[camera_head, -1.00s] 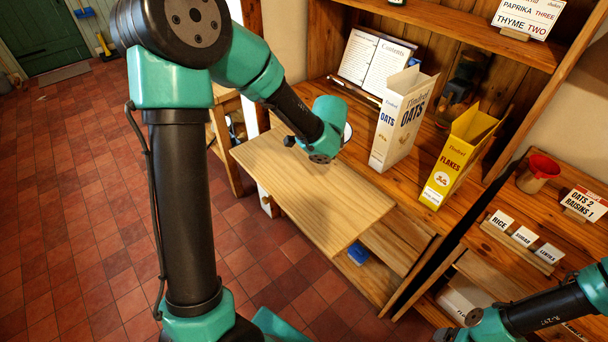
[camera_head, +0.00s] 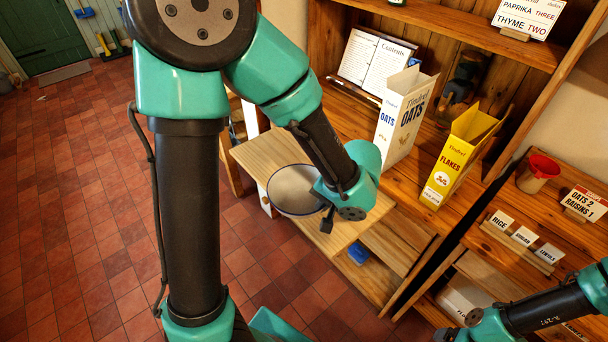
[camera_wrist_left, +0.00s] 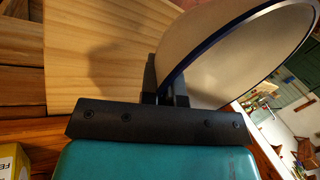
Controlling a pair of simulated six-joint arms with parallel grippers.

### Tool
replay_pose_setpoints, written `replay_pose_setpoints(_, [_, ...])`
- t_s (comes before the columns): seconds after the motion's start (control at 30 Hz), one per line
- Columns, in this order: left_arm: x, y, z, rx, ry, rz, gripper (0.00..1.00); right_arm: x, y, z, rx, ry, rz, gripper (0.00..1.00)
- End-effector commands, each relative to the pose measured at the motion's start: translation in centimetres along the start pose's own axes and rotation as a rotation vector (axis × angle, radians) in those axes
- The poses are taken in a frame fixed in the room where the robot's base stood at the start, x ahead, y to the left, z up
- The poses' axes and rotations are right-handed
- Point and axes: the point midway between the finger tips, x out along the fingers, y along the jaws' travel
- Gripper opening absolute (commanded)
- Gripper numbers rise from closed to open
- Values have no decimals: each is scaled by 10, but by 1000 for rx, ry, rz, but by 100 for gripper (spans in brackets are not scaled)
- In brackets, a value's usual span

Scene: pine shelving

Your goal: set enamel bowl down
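The enamel bowl (camera_head: 292,188) is white with a dark blue rim. My left gripper (camera_head: 326,218) is at its right side in the head view, over the pale pull-out board (camera_head: 262,152). In the left wrist view the fingers (camera_wrist_left: 166,92) are closed on the rim of the bowl (camera_wrist_left: 225,48), which looks tilted there. A shadow falls on the board (camera_wrist_left: 95,50) beside the fingers; whether the bowl touches the board I cannot tell. My right gripper (camera_head: 448,335) is at the bottom right of the head view, partly cut off, its fingers unclear.
A white oats box (camera_head: 398,118) and a yellow flakes box (camera_head: 458,155) stand on the shelf behind the board. An open book (camera_head: 375,65) leans at the back. A red-topped cup (camera_head: 538,173) and label cards (camera_head: 523,237) are on the right. The board's left end is clear.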

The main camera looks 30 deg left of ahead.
Motion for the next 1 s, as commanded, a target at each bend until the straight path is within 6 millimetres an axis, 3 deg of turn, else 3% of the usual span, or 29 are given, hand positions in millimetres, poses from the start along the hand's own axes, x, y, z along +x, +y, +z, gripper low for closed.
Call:
replay_pose_setpoints(0.3, [0, 0, 1, -7, -3, 0, 0, 0, 0, 0, 0, 0, 0, 84])
replay_pose_setpoints(0.47, [2, -4, -9, -7, -3, 0, 0, 0, 0, 0, 0, 0, 0, 84])
replay_pose_setpoints(1.0, [29, -40, -107, -9, -3, 1, 0, 0, 0, 0, 0, 0, 0, 84])
